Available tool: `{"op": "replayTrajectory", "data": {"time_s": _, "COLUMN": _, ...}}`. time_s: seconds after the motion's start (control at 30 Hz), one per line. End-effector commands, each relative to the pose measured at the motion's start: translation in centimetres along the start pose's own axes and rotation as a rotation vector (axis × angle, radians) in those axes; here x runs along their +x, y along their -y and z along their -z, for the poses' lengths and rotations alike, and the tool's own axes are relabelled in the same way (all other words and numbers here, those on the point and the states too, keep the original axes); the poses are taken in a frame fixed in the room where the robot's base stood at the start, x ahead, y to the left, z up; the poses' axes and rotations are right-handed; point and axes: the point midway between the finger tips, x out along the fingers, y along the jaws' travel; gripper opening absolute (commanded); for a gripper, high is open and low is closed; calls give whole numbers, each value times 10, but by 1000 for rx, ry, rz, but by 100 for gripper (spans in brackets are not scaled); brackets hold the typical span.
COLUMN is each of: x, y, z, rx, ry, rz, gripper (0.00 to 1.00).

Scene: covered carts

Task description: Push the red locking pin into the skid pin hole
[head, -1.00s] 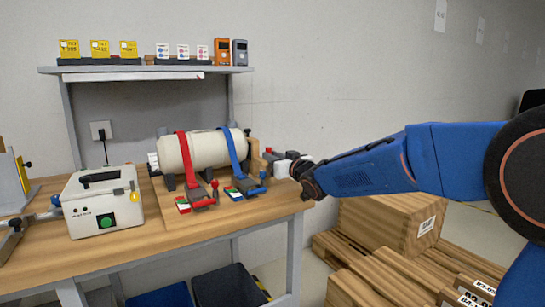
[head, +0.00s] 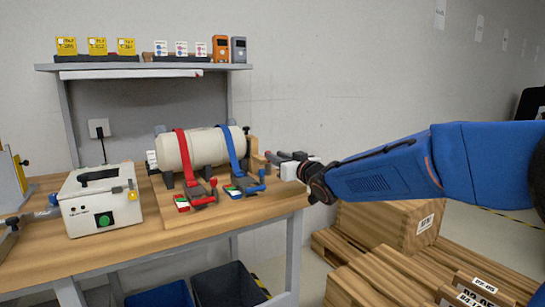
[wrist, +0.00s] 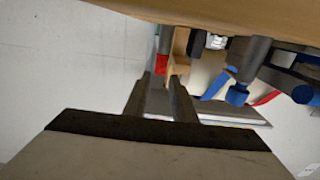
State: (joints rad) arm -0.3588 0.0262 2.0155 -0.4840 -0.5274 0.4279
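My gripper (head: 280,157) is at the right end of the bench, beside the wooden end block (head: 253,152) of the cylinder's skid. In the wrist view my two grey fingers (wrist: 163,80) stand apart. A small red piece (wrist: 162,63), probably the locking pin, shows between or just beyond their tips, in front of the wooden part (wrist: 180,52); I see no clear contact with the fingers. The pin hole cannot be made out in either view. The cream cylinder (head: 203,149) lies under a red strap (head: 185,157) and a blue strap (head: 229,150).
Red (head: 203,194) and blue (head: 246,186) strap ratchets lie in front of the cylinder. A white relay box (head: 97,203) stands at left. Shelf (head: 150,69) above; wooden crates (head: 385,227) on the floor right of the bench.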

Motion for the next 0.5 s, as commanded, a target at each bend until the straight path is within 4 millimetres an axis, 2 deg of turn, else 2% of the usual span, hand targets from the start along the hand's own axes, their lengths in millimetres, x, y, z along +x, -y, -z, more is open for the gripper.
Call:
{"op": "replayTrajectory", "data": {"time_s": 0.03, "x": -14, "y": 2, "z": -5, "rx": -3, "ry": 10, "rz": 2, "gripper": 38}}
{"op": "replayTrajectory", "data": {"time_s": 0.5, "x": -96, "y": -1, "z": -2, "rx": -1, "ry": 4, "rz": -2, "gripper": 38}}
